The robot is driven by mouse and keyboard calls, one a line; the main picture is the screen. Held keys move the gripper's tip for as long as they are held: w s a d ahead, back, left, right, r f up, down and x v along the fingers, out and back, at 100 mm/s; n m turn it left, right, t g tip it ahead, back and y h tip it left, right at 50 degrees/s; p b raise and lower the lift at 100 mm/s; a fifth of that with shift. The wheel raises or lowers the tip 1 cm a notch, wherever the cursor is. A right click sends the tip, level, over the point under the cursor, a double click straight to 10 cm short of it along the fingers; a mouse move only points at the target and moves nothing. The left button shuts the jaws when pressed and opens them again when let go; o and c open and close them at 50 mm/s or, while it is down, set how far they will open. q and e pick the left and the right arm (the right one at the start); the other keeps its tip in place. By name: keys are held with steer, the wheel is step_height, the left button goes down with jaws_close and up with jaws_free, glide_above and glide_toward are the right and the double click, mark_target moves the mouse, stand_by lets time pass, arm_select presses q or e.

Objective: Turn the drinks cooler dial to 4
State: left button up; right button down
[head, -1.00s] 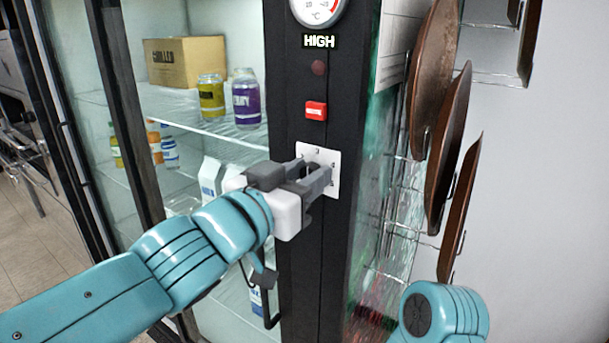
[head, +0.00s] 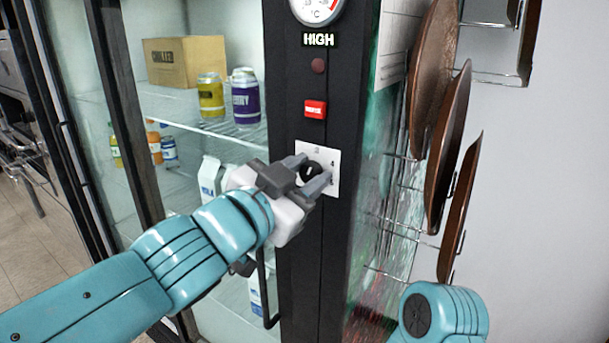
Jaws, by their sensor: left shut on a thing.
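The drinks cooler (head: 288,230) has a black front post with a white dial plate (head: 328,155) on it. A round black dial (head: 310,170) with a small light mark sits on the plate. My left gripper (head: 312,173) is shut on the dial, one finger on each side of it. The fingers and the gripper body hide the lower left of the plate. Marks show at the plate's top and right edge, too small to read surely. My right arm (head: 440,312) shows only in part at the bottom right; its gripper is out of view.
Above the dial are a red button (head: 315,109), a dark round lamp (head: 319,66), a sign reading HIGH (head: 318,40) and a °C gauge (head: 317,8). Brown pans (head: 448,140) hang on a wire rack at right. Cans (head: 246,97) and a box (head: 186,62) stand inside the cooler.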

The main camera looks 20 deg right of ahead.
arm_select(q)
steer(key=m, duration=0.3)
steer(key=shift+f+m, duration=0.1)
steer(key=shift+m, duration=0.2)
steer(key=shift+s+m+b, duration=0.1)
steer(key=shift+m+b, duration=0.35)
steer(key=shift+m, duration=1.35)
steer(key=o, duration=1)
steer(key=p+v, duration=0.2)
steer(key=v, duration=1.4)
